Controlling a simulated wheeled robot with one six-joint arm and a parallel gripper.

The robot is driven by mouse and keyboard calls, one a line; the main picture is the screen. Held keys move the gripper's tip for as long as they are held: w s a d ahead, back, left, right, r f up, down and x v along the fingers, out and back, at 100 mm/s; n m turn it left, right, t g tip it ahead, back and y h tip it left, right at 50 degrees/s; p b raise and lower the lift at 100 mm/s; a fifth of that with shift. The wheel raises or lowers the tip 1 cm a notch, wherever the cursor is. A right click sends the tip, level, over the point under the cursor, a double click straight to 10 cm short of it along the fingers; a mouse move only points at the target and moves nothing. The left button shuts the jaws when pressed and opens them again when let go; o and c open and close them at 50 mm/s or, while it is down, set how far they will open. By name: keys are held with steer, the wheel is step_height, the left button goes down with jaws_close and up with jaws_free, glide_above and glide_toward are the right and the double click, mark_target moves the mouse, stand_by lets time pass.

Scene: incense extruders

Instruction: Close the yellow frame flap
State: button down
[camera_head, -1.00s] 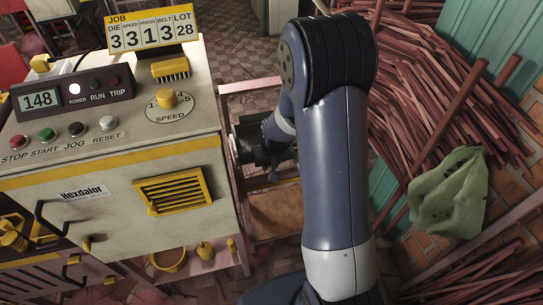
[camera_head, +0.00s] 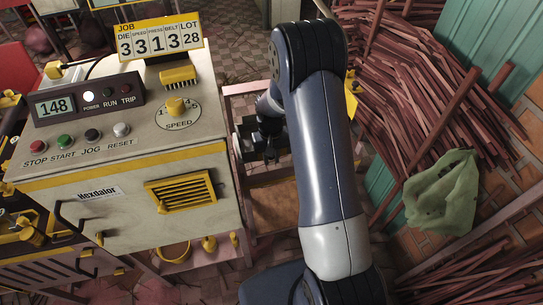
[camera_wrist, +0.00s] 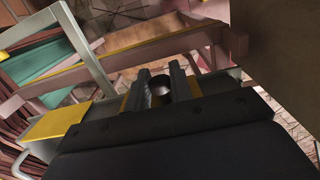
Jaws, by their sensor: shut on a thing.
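My gripper (camera_head: 262,140) is low beside the machine in the head view, partly behind my arm. In the wrist view my gripper (camera_wrist: 163,88) has its two grey fingers on either side of a dark round piece (camera_wrist: 160,84), shut on it. Yellow strips show just behind the fingers. A pale grey-green frame (camera_wrist: 88,45) with a flat yellow plate (camera_wrist: 58,122) stands left of the fingers; I cannot tell whether these belong to the flap. A small yellow part (camera_head: 353,85) shows right of my arm. The flap's full outline is hidden.
The cream machine (camera_head: 125,220) with yellow trim stands close left of my gripper. A pink rail frame (camera_head: 253,88) is around the gripper.

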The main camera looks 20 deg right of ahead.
steer(key=c, duration=1.3)
jaws_free()
steer(key=r, duration=1)
steer(key=shift+w+r, duration=0.3)
steer(key=shift+r, duration=0.05)
steer(key=shift+f, duration=0.1)
steer(key=f, duration=1.1)
steer(key=shift+s, duration=0.3)
steer(key=shift+r, duration=0.15)
